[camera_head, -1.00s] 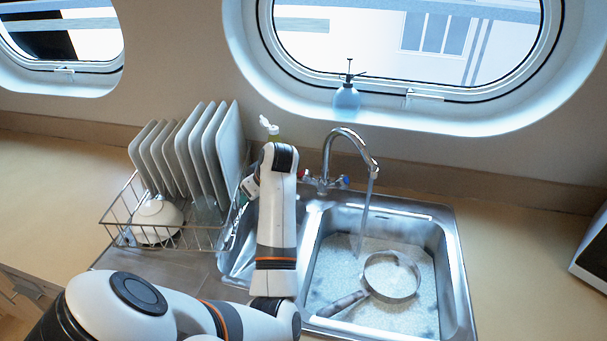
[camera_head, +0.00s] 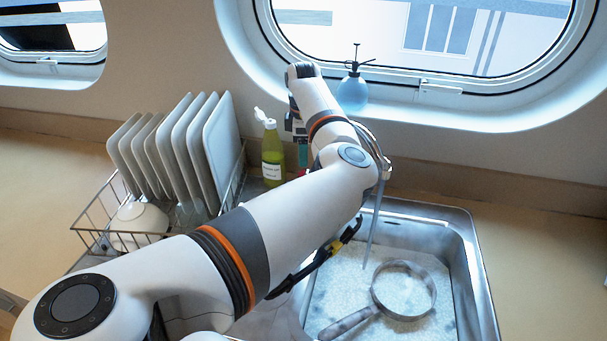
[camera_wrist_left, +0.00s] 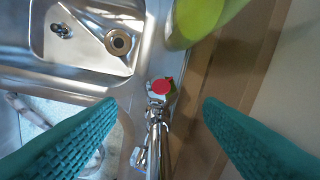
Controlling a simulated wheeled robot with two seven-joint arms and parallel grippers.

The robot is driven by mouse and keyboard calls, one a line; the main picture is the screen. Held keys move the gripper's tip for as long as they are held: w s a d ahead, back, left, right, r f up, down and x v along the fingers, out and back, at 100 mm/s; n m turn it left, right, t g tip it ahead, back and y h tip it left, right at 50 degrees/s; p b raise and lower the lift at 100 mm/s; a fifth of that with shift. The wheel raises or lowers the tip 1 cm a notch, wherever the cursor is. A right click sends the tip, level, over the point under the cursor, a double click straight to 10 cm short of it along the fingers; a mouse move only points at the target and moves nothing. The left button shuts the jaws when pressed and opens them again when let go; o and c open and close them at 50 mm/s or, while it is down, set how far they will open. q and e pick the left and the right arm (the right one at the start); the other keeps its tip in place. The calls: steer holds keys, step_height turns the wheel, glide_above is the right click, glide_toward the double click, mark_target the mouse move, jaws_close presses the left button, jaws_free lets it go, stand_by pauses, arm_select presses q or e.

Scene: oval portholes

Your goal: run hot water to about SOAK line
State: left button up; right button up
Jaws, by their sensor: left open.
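The tap's red knob (camera_wrist_left: 161,87) shows in the left wrist view, between the spread teal fingers of my left gripper (camera_wrist_left: 160,104) and apart from both. In the head view my left gripper (camera_head: 303,153) points down behind the sink, partly hidden by my arm. The chrome tap (camera_head: 384,165) is mostly behind my arm, and a stream of water (camera_head: 371,230) falls from it into the right basin (camera_head: 474,275). Cloudy or speckled water covers the basin floor. A round metal pan (camera_head: 432,287) with a handle sits in it. I cannot make out a SOAK line.
A green bottle (camera_head: 272,160) stands just left of the gripper and close by in the wrist view (camera_wrist_left: 195,20). A dish rack (camera_head: 90,220) with several plates is further left. A blue spray bottle (camera_head: 352,93) stands on the porthole sill. The right counter (camera_head: 550,260) is clear.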

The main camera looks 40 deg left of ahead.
arm_select(q)
steer(key=f, duration=0.5)
steer(key=f+p, duration=0.1)
steer(key=f, duration=0.2)
steer(key=shift+w+a+f, duration=0.1)
steer(key=shift+w+a, duration=0.2)
steer(key=shift+w, duration=0.05)
steer(key=shift+s+d+f, duration=0.1)
steer(key=shift+s+f, duration=0.05)
steer(key=shift+f, duration=0.3)
steer(key=shift+f, duration=0.1)
